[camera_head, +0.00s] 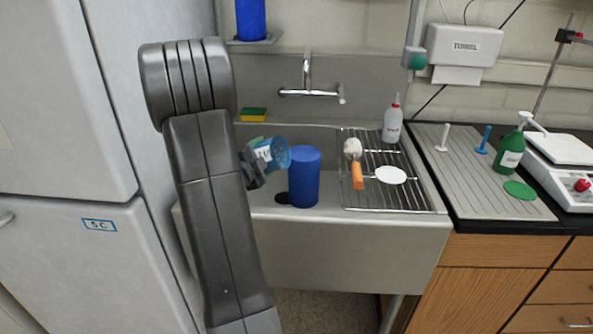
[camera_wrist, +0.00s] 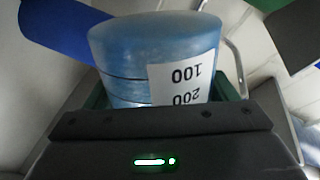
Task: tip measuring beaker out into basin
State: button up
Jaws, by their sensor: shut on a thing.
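The measuring beaker (camera_head: 274,153) is translucent blue with a white label. My gripper (camera_head: 255,166) is shut on it and holds it above the left part of the basin (camera_head: 345,250), left of a blue cylinder. The beaker is tipped well over onto its side, one end toward the right. In the wrist view the beaker (camera_wrist: 150,48) fills the middle, its label marks 100 and 200 upside down, between the jaws of my gripper (camera_wrist: 160,92). I cannot tell whether anything is in it or flowing out.
The blue cylinder (camera_head: 304,180) stands upright in the basin close right of the beaker. A wire rack (camera_head: 375,200) holds an orange-handled brush (camera_head: 357,172) and a white disc (camera_head: 390,175). The tap (camera_head: 308,90) and a sponge (camera_head: 253,114) are behind. A grey cabinet (camera_head: 90,260) stands left.

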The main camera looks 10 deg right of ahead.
jog(key=shift+r+n+p, duration=0.3)
jog(key=shift+n+p, duration=0.2)
jog(key=shift+p, duration=0.1)
jog(key=shift+r+n+h+p, duration=0.15)
jog(key=shift+n+h+p, duration=0.15)
jog(key=shift+n+p, duration=0.5)
jog(key=shift+a+r+n+p, duration=0.15)
jog(key=shift+n+p, duration=0.4)
jog(key=shift+n, duration=0.45)
jog(key=r+n+p, duration=0.1)
jog(key=r+p, duration=0.1)
jog(key=w+a+r+n+p, duration=0.1)
jog(key=n+p, duration=0.1)
jog(key=p, duration=0.1)
jog(key=a+r+n+p, duration=0.1)
jog(key=r+n+p, duration=0.1)
jog(key=shift+w+a+r+h+p, duration=0.1)
jog(key=shift+w+r+h+p, duration=0.15)
jog(key=shift+r+h+p, duration=0.15)
jog(key=shift+w+a+f+n+t, duration=0.15)
jog(key=shift+f+n, duration=0.2)
jog(key=shift+n, duration=0.2)
jog(key=shift+w+a+f+n+t, duration=0.15)
jog(key=shift+f+n, duration=0.15)
jog(key=shift+n, duration=0.25)
